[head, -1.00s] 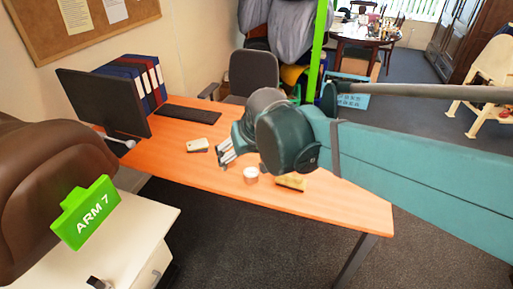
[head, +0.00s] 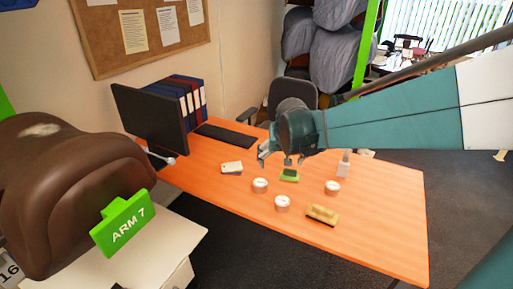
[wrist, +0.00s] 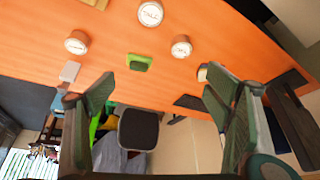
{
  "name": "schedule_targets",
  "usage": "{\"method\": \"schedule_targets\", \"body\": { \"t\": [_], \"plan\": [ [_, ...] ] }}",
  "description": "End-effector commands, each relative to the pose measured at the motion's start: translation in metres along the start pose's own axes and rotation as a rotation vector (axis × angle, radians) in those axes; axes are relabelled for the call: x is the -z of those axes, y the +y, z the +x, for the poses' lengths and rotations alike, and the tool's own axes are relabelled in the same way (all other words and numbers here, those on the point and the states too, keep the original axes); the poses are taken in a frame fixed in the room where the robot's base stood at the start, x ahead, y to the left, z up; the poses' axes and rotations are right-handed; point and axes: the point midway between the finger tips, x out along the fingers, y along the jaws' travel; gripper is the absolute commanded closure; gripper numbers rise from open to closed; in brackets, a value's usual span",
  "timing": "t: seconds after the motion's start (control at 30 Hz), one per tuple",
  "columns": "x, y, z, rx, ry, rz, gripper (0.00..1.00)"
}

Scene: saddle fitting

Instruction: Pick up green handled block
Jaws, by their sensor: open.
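A small green block (head: 289,175) with a darker top lies on the orange desk, just in front of my gripper in the head view. It also shows in the wrist view (wrist: 139,62), above and between the fingers; its handle is too small to make out. My gripper (head: 277,159) is open and empty above the desk, behind the block and slightly to its left. Its two fingers stand wide apart in the wrist view (wrist: 157,95). The block is apart from both fingers.
Three white round tins (head: 282,203) stand near the block. A yellow block (head: 322,215), a grey-white upright item (head: 343,165) and a small cream item (head: 231,167) lie around. A monitor (head: 150,120), keyboard (head: 225,136) and binders (head: 180,100) occupy the left back. The desk's front right is clear.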

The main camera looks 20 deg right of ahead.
Motion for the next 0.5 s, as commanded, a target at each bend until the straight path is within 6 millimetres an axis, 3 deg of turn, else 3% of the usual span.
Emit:
{"method": "schedule_targets", "body": {
  "t": [0.5],
  "plan": [
    [0.053,0.021,0.09,-0.049,-0.036,0.088,0.22]
  ]
}}
